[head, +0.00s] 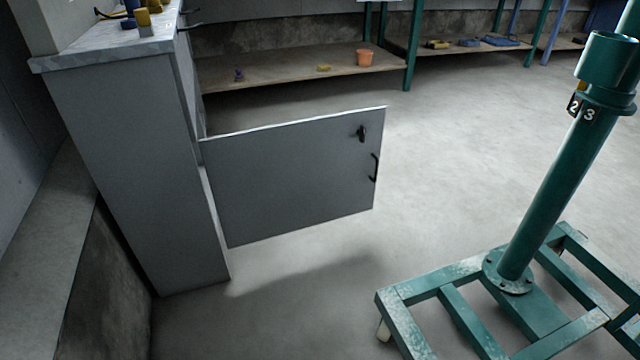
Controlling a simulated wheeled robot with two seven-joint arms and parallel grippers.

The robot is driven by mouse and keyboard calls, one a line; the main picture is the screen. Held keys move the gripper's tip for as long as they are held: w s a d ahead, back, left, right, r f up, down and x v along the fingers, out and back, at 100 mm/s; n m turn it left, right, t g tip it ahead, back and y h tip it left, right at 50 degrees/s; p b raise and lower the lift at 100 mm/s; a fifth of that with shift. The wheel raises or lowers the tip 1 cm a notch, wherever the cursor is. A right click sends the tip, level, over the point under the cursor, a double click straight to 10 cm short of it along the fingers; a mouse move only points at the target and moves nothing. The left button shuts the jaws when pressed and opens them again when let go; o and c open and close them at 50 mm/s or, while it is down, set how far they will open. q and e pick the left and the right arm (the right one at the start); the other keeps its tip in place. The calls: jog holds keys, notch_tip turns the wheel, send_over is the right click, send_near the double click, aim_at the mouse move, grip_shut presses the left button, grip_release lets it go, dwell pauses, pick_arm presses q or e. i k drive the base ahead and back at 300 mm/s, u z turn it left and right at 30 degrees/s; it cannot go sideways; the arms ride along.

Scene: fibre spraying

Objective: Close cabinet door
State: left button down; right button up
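A grey cabinet (130,160) stands at the left, its side panel towards me and its light stone-like top at the upper left. Its grey door (290,180) is swung wide open and sticks out to the right from the cabinet's front edge. A black handle (374,167) and a dark lock or latch (361,133) are near the door's free right edge. The cabinet's inside is hidden from this view. Neither of my grippers is in view.
A green post on a wheeled green frame (480,310) stands at the right. Low shelves (290,70) with an orange pot (364,57) run along the back. A ledge (45,250) lies left of the cabinet. The floor between door and post is clear.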

aim_at(265, 183)
jog(key=u, duration=0.55)
jog(key=k, duration=1.3)
jog(key=z, duration=0.3)
jog(key=i, duration=2.15)
jog(key=u, duration=0.45)
